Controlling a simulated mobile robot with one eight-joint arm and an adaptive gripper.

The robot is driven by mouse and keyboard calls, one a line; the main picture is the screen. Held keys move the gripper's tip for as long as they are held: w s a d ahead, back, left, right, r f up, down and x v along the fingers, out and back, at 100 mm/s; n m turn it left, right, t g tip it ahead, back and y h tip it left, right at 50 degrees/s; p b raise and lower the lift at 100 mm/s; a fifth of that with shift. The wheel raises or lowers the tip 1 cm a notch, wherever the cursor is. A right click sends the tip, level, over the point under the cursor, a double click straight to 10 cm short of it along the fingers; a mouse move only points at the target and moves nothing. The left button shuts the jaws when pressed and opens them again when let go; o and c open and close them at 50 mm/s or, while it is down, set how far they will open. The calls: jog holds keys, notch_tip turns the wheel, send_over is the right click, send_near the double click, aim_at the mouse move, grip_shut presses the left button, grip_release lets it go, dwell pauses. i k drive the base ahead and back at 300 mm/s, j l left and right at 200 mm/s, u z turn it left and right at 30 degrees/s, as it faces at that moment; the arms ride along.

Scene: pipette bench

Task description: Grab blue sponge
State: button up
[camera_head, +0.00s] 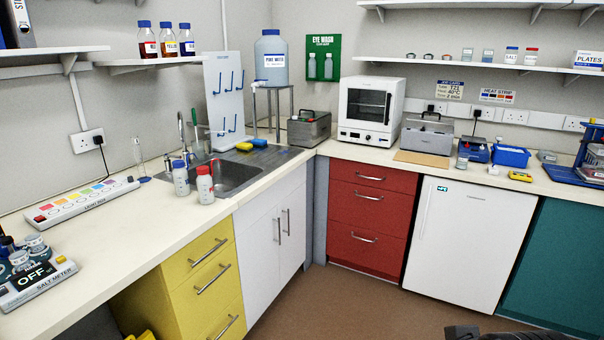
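A small blue sponge (259,142) lies flat on the draining area behind and to the right of the sink. It rests beside a yellow sponge (243,147), which is just to its left. Only a dark part of my arm end, probably my gripper (462,332), shows at the bottom edge, low over the floor and far from the sponge. Its fingers cannot be made out, and nothing held by it is visible.
The sink (236,178) has a tap (183,130) behind it. A blue-capped bottle (181,178) and a red-capped bottle (205,185) stand at its front edge. A white peg rack (222,100), a water carboy (271,60) on a stand and a grey toolbox (309,129) surround the sponges.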

aim_at(259, 142)
jog(key=i, duration=2.4)
jog(key=i+u, duration=0.15)
jog(key=i, duration=0.45)
jog(key=i+l+u, duration=0.15)
jog(key=i, duration=0.4)
jog(key=i+l+u, duration=0.15)
jog(key=i, duration=0.45)
jog(key=l, duration=0.1)
